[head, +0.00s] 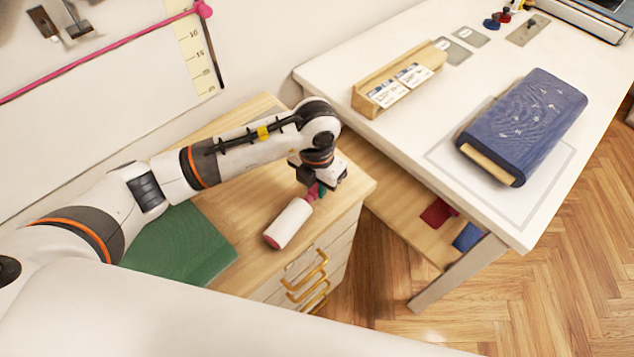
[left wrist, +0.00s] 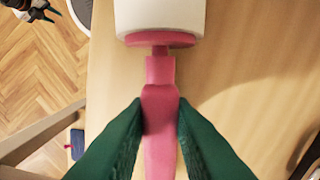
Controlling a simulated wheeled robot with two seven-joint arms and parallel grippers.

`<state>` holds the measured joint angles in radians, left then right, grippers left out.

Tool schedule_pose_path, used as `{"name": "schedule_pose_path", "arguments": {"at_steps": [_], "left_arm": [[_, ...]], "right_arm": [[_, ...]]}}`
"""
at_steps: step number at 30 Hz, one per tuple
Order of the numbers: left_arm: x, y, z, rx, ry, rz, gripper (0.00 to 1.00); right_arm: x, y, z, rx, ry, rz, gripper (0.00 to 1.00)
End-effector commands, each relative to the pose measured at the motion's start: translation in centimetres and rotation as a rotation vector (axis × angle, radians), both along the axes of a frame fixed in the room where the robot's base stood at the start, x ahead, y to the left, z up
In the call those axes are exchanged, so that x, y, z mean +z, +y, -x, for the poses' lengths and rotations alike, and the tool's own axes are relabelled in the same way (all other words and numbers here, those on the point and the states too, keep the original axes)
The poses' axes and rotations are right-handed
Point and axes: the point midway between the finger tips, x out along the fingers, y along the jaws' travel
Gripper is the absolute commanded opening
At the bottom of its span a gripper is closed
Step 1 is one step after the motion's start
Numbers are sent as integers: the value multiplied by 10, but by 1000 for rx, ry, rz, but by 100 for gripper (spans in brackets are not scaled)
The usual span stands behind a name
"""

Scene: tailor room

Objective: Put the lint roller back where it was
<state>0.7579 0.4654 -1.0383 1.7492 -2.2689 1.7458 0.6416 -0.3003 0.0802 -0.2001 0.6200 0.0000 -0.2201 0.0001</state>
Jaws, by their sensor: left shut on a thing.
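The lint roller has a white roll (head: 289,222) and a pink handle. It shows over or on the wooden top of the drawer cabinet (head: 345,190), near its front edge. In the left wrist view its pink handle (left wrist: 160,115) runs between the green fingers, with the white roll (left wrist: 160,18) at the top. My left gripper (head: 318,188) is shut on the handle. A shadow beside the roller falls on the wood. I cannot tell whether the roll touches the top. My right gripper is not clearly seen in the head view.
A green cloth (head: 180,248) lies on the cabinet at the left. A white table (head: 420,115) stands to the right, with a card holder (head: 400,78) and a blue fabric bolt (head: 525,125). Yellow drawer handles (head: 308,280) stick out at the cabinet's front.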

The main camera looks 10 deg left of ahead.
Motion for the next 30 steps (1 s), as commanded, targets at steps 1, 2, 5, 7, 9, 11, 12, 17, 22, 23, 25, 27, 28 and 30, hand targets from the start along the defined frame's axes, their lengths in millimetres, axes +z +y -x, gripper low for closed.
{"name": "schedule_pose_path", "arguments": {"at_steps": [1,2,5,7,9,11,12,17,22,23,25,27,28,30], "left_arm": [[-2,0,0,0,0,0,0],[-2,0,0,0,0,0,0],[-3,0,0,0,-1,0,24],[-3,0,0,0,0,0,35],[-3,0,0,0,0,0,46],[-3,0,0,0,0,0,46],[-3,0,0,0,0,0,46],[-3,0,0,0,1,0,46],[10,0,-1,0,-2,2,46],[14,0,-1,-1,-3,1,46],[27,0,-1,-1,-5,1,46],[43,0,-1,-1,-6,1,46],[50,0,-1,0,-6,2,46],[65,0,0,-2,-6,1,46]], "right_arm": [[-2,0,0,0,0,0,36],[-3,0,0,0,0,-1,36],[-3,1,0,0,0,-1,36],[-3,1,0,0,0,-1,36],[-3,1,0,0,0,-1,36],[-3,1,0,0,0,-1,36],[-3,1,0,-1,0,-1,36],[-3,1,0,-1,0,-1,36],[-5,1,0,-1,0,-1,36],[-6,1,0,-1,0,-1,36],[-8,1,0,-1,0,-1,36],[-11,1,0,-1,0,-1,36],[-11,1,0,-1,0,-1,36],[-14,1,0,-1,0,-1,36]]}}
